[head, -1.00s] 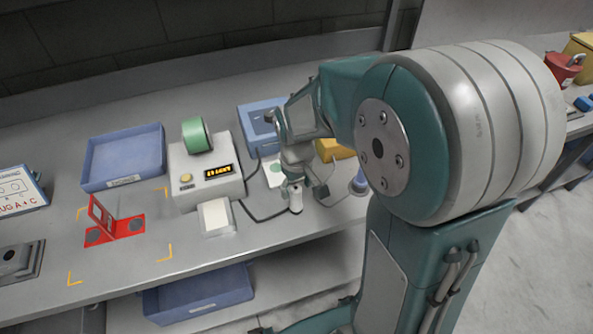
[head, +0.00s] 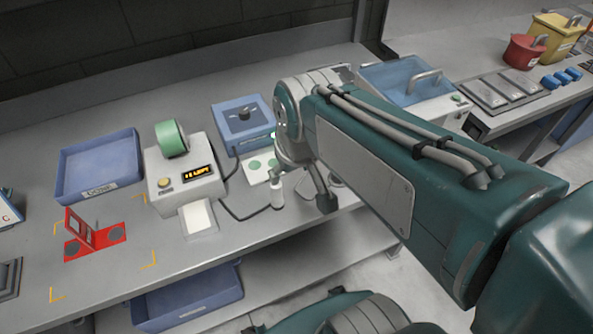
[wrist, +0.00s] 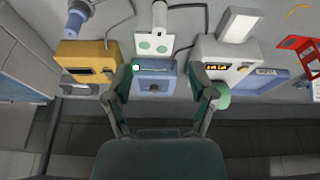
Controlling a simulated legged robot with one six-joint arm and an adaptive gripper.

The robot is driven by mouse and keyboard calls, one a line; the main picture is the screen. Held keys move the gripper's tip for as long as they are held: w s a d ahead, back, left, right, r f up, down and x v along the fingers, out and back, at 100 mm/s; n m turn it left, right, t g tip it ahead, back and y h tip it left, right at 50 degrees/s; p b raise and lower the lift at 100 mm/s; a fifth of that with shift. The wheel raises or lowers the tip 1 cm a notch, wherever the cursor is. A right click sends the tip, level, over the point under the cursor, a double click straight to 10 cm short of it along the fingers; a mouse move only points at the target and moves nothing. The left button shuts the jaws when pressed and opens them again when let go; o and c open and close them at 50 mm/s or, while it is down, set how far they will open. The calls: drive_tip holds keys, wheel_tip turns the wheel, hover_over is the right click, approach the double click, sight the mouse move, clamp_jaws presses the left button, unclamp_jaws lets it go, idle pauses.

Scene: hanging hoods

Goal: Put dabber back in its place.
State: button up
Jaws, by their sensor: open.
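A white bottle-shaped thing, probably the dabber (head: 277,191), stands near the front of the bench. It also shows at the top of the wrist view (wrist: 159,16), beside a white card with green dots (wrist: 154,44). The card (head: 258,172) is partly hidden by my arm in the head view. My gripper (wrist: 162,78) is open and empty, its fingers spread in front of the blue box (wrist: 153,82). In the head view my gripper (head: 302,185) is just right of the bottle, apart or touching I cannot tell.
A printer-like box (head: 184,172) with a green roll stands left of the card. A blue tray (head: 98,165) and a red stand (head: 95,236) are further left. A yellow box (wrist: 86,60) and a blue cylinder (wrist: 79,14) show in the wrist view. Cables cross the bench.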

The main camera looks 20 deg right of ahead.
drive_tip(key=s+t, duration=0.1)
drive_tip(key=s, duration=0.1)
drive_tip(key=s+r+m+t, duration=0.1)
drive_tip(key=s, duration=0.2)
drive_tip(key=shift+r, duration=0.2)
idle(1.6)
